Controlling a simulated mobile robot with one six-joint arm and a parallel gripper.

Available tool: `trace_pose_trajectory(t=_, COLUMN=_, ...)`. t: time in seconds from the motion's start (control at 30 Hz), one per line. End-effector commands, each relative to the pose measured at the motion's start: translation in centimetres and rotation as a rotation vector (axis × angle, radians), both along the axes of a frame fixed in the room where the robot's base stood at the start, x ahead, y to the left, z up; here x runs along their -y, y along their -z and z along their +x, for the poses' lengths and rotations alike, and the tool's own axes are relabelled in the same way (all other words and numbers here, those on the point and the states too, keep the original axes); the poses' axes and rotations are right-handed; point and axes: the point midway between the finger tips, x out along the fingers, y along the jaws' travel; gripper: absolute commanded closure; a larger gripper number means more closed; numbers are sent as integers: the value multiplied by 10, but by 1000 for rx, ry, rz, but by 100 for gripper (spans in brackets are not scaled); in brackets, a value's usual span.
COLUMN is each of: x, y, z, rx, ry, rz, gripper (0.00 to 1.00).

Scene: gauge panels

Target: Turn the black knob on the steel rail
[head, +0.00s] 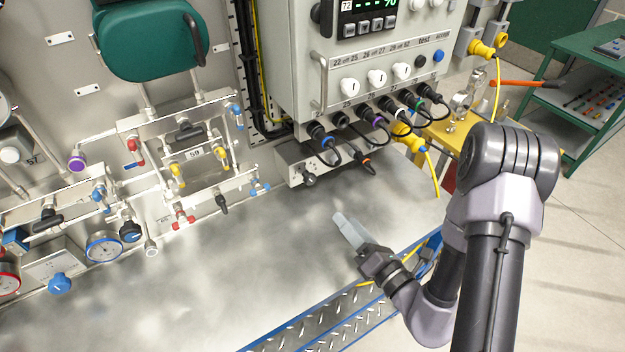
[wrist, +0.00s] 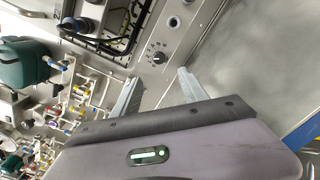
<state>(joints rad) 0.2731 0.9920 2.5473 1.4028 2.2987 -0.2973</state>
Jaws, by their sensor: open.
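The black knob (head: 309,179) sits on the front of a steel rail (head: 330,165) below the grey cabinet. In the wrist view the black knob (wrist: 158,57) has dial marks around it on the steel rail (wrist: 187,40). My gripper (head: 345,228) is over the metal bench, in front of and below the knob, apart from it. In the wrist view my gripper (wrist: 157,82) has its two pale fingers spread with nothing between them. The knob shows just beyond the gap between the fingertips.
Black cables with coloured rings (head: 345,120) hang from the cabinet (head: 375,75) above the rail. Steel pipes with small valves (head: 200,150) stand to the left. A yellow coupling (head: 408,138) is at the right. The metal bench top (head: 250,250) is clear.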

Motion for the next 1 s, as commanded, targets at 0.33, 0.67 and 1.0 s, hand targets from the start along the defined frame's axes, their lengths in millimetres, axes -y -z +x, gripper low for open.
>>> trace_pose_trajectory(t=0.33, x=-56, y=-1, z=76, rx=8, ry=-13, rz=2, gripper=49)
trace_pose_trajectory(t=0.67, x=-87, y=0, z=124, rx=5, ry=-8, rz=2, gripper=49)
trace_pose_trajectory(t=1.0, x=-89, y=0, z=128, rx=4, ry=-7, rz=3, gripper=53)
